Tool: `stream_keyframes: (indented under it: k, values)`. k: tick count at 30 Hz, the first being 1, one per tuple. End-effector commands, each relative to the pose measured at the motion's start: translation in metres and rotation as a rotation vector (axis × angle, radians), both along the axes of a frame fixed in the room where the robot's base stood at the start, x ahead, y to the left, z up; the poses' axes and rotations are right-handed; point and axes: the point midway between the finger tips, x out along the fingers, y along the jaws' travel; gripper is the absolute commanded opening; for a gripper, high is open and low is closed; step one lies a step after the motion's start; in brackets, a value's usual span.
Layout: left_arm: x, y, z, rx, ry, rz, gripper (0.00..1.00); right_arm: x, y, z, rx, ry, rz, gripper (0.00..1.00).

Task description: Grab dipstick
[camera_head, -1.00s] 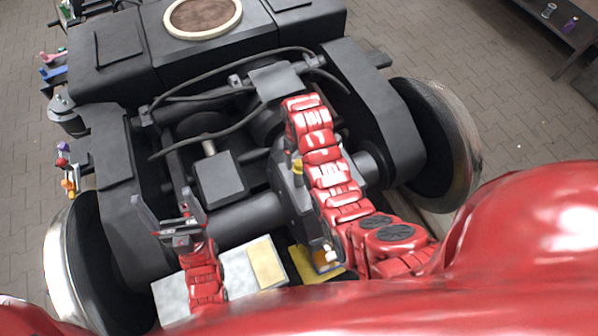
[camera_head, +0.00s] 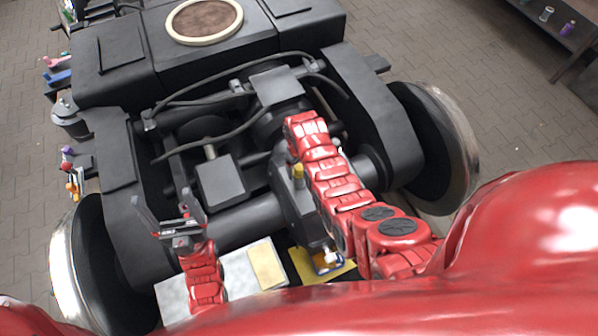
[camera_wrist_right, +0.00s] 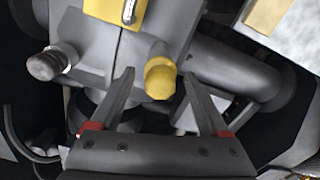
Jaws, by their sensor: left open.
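The dipstick's yellow knob (camera_head: 298,170) stands on the dark gearbox in the middle of the bogie, just left of my right arm. In the right wrist view the yellow knob (camera_wrist_right: 160,78) shows between the fingertips of my right gripper (camera_wrist_right: 157,77). The fingers are open, one on each side, with a gap visible on the left; I cannot tell whether the right finger touches it. The dipstick's lower part is hidden. In the head view my right forearm hides this gripper. My left gripper (camera_head: 167,210) is open and empty over the bogie's left part.
A silver metal fitting (camera_wrist_right: 47,66) projects beside the knob, and a thick pipe (camera_wrist_right: 238,68) runs to its right. A pale box (camera_head: 222,278) and a yellow tray (camera_head: 340,270) lie near my body. Wheels (camera_head: 437,145) and cables bound the space.

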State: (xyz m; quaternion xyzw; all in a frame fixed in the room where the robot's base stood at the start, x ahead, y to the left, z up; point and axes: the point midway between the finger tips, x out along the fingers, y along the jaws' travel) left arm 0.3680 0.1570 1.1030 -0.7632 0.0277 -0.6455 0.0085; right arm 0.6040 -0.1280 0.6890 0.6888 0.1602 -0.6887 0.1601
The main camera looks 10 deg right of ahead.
Motion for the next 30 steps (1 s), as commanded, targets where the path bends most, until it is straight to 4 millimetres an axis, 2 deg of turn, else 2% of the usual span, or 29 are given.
stream_keyframes:
  k: [1,2,12,24,30]
  values:
    - [0.0,0.0,0.0,0.0,0.0,0.0,0.88,0.0,0.0,0.0,0.0,0.0,0.0,0.68]
    - [0.0,0.0,0.0,0.0,0.0,0.0,0.88,0.0,0.0,0.0,0.0,0.0,0.0,0.63]
    - [0.0,0.0,0.0,0.0,0.0,0.0,0.88,0.0,0.0,0.0,0.0,0.0,0.0,0.02]
    - [0.0,0.0,0.0,0.0,0.0,0.0,0.88,0.0,0.0,0.001,0.0,-0.001,0.0,0.0]
    - [0.0,0.0,-0.003,0.0,0.0,0.0,0.88,0.001,0.0,0.01,0.0,0.001,0.001,0.0]
